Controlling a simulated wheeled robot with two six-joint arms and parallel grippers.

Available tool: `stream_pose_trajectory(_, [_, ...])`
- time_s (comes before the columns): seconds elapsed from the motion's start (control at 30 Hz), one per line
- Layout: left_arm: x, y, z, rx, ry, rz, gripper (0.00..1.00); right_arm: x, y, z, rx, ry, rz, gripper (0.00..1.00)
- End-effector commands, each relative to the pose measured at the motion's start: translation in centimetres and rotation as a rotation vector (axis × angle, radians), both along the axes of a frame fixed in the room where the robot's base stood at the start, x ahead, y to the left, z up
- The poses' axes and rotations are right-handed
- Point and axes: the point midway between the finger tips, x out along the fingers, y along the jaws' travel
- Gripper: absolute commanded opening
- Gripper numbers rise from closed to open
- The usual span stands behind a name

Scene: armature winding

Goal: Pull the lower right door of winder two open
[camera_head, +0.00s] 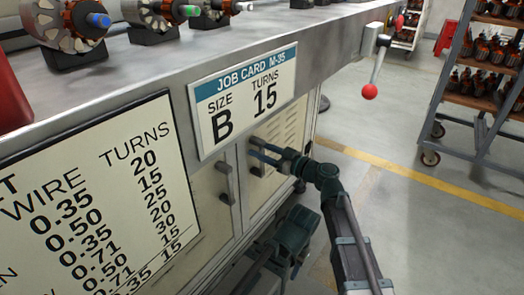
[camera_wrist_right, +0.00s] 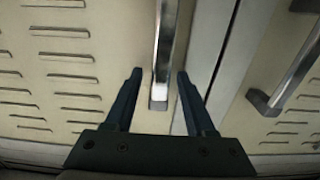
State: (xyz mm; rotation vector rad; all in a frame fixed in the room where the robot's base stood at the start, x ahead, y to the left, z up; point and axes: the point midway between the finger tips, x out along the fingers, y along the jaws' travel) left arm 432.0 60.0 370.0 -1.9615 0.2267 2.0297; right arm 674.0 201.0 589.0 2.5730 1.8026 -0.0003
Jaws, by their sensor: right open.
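The lower right door (camera_head: 282,135) is a cream louvred panel under the bench top and looks closed. Its upright bar handle (camera_head: 255,160) is near the door's left edge. My right gripper (camera_head: 257,150) is at this handle, with its fingers pointing to the door. In the right wrist view, the metal handle (camera_wrist_right: 167,50) stands between the two open dark fingers of the gripper (camera_wrist_right: 159,78), with a gap on each side. The louvred door panel (camera_wrist_right: 60,75) fills the left of that view.
The neighbouring door's handle (camera_head: 226,182) is just left; it also shows in the right wrist view (camera_wrist_right: 285,75). A job card (camera_head: 243,97) hangs above the doors. A red-knobbed lever (camera_head: 370,90) sticks out at the bench end. A wheeled rack (camera_head: 480,80) stands beyond open floor.

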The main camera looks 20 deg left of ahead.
Motion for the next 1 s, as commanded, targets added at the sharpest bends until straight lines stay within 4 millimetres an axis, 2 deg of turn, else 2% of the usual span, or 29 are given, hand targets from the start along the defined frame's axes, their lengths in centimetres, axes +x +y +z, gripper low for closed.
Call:
stream_pose_trajectory(0.1, [0.0,0.0,0.0,0.0,0.0,0.0,0.5,-0.02,-0.02,0.0,0.0,0.0,0.0,0.55])
stream_pose_trajectory(0.4, [0.0,0.0,0.0,0.0,0.0,0.0,0.5,0.0,-0.04,0.0,0.0,0.0,0.0,0.01])
stream_pose_trajectory(1.0, [0.0,0.0,0.0,0.0,0.0,0.0,0.5,-0.01,-0.05,0.0,0.0,0.0,0.0,0.0])
